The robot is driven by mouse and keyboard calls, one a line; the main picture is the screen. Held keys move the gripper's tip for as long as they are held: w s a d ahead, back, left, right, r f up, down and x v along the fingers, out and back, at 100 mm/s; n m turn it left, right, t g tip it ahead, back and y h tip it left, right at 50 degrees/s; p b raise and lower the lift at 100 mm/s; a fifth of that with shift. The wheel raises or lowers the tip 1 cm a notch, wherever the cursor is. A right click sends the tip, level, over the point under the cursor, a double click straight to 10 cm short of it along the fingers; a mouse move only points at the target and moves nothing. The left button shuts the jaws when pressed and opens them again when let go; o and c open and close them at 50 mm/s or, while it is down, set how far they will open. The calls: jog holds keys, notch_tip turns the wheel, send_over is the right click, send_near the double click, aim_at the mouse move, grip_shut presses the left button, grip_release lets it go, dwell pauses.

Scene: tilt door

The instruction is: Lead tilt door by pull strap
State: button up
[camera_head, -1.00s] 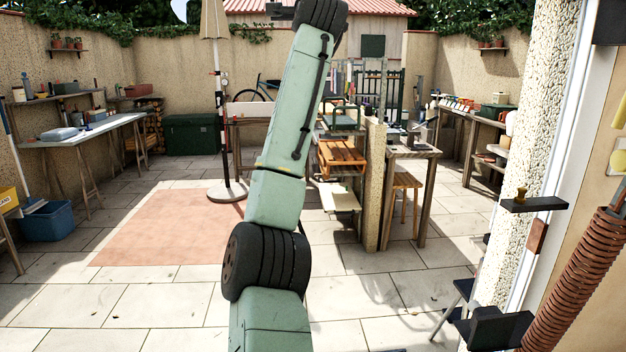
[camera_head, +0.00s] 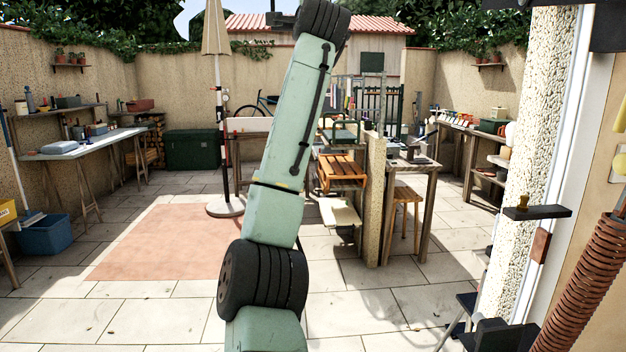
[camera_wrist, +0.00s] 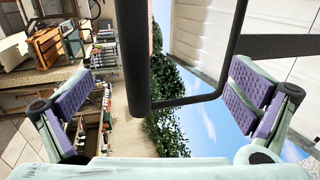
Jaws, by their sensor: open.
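In the wrist view a dark loop, apparently the pull strap (camera_wrist: 136,60), hangs from the top edge between my fingers; its thinner lower run bends up to the right. My gripper (camera_wrist: 162,80) is open, with a purple-padded finger on each side of the loop. I see no contact between pads and loop. A pale panelled surface, apparently the tilt door (camera_wrist: 205,35), fills the upper right of the wrist view behind the loop. In the head view my arm rises through the middle, and the gripper's fingers do not show.
A pale door frame (camera_head: 565,150), a brown coil (camera_head: 580,290) and a dark shelf bracket (camera_head: 536,212) stand close on the right. Workbenches (camera_head: 85,145) line the left wall. An umbrella stand (camera_head: 225,207) is at middle left.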

jog(key=shift+b+v, duration=0.95)
jog(key=shift+v, duration=0.35)
